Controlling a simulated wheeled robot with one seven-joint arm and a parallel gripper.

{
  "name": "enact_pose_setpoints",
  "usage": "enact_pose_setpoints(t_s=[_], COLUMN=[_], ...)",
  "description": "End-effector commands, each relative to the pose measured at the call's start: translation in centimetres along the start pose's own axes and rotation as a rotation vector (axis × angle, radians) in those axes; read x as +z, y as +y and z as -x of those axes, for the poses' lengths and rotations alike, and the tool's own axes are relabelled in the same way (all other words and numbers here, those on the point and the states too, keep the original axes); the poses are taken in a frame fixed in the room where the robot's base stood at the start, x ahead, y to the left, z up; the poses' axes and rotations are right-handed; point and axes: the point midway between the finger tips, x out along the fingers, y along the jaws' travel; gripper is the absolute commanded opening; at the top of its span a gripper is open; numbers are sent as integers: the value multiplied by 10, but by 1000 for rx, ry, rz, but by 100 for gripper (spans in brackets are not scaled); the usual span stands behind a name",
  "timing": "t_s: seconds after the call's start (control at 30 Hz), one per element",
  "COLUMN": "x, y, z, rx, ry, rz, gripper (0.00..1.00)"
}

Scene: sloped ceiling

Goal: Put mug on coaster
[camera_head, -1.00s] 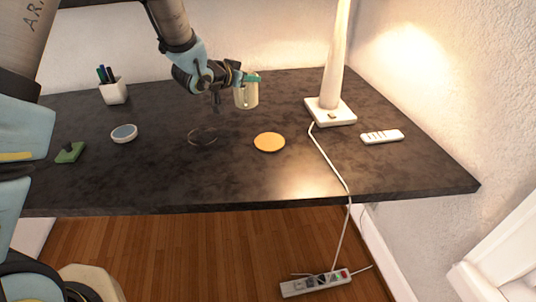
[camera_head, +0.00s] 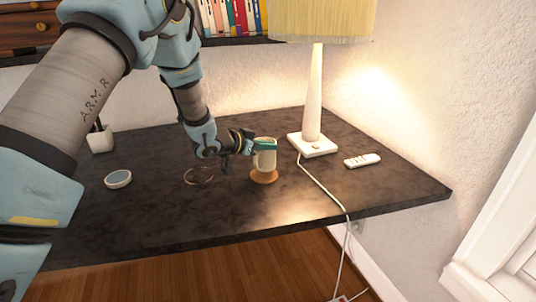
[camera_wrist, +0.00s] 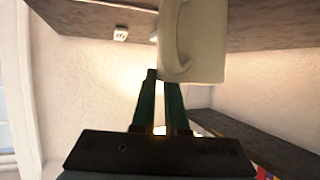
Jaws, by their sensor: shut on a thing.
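The cream mug (camera_head: 266,160) stands upright at the round orange coaster (camera_head: 264,178), with its base right over it. I cannot tell whether it touches the coaster or hangs just above. My gripper (camera_head: 262,146) reaches in from the left with its green fingers shut on the mug. In the wrist view the mug (camera_wrist: 205,42) and its handle fill the top middle, and my gripper's fingers (camera_wrist: 163,80) reach to the handle. The coaster is not seen there.
A lamp (camera_head: 312,100) stands right of the mug, its cord running off the front edge. A white remote (camera_head: 362,160) lies further right.

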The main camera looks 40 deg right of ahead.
Motion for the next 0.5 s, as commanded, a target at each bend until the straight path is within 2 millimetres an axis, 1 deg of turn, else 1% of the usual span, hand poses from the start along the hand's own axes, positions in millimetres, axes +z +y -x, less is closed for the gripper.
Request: enact_pose_setpoints(t_s=[0.03,0.2,0.47,0.5], x=[8,25,28,29], y=[1,1,1,1], z=[-3,-11,-12,-12], rx=[1,1,-1,-1], ry=[-4,-1,1,-1], rz=[1,0,-1,0], gripper=[0,0,0,16])
